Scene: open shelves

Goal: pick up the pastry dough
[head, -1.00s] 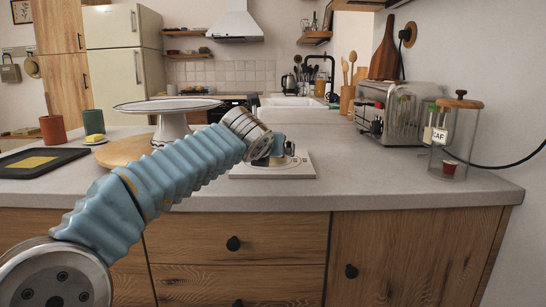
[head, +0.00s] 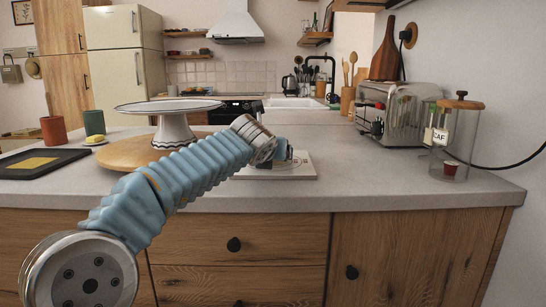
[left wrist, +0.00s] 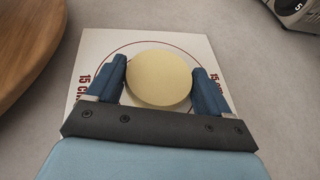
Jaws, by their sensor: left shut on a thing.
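The pastry dough (left wrist: 160,80) is a pale yellow round disc in the left wrist view, over a white square board (left wrist: 93,48) printed with a circle and "15 CM" marks. The board also shows on the counter in the head view (head: 306,173). My left gripper (left wrist: 158,70) is shut on the dough, with one blue finger at each side of it. I cannot tell whether the dough touches the board. In the head view my left gripper (head: 284,151) is over the board and the dough is mostly hidden. My right gripper is not in view.
A cake stand (head: 172,129) and a round wooden board (head: 112,154) stand left of the white board. A toaster (head: 394,110) and a glass jar (head: 451,140) stand to the right. A dark tray (head: 15,170) and two cups are at the far left. The front right counter is clear.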

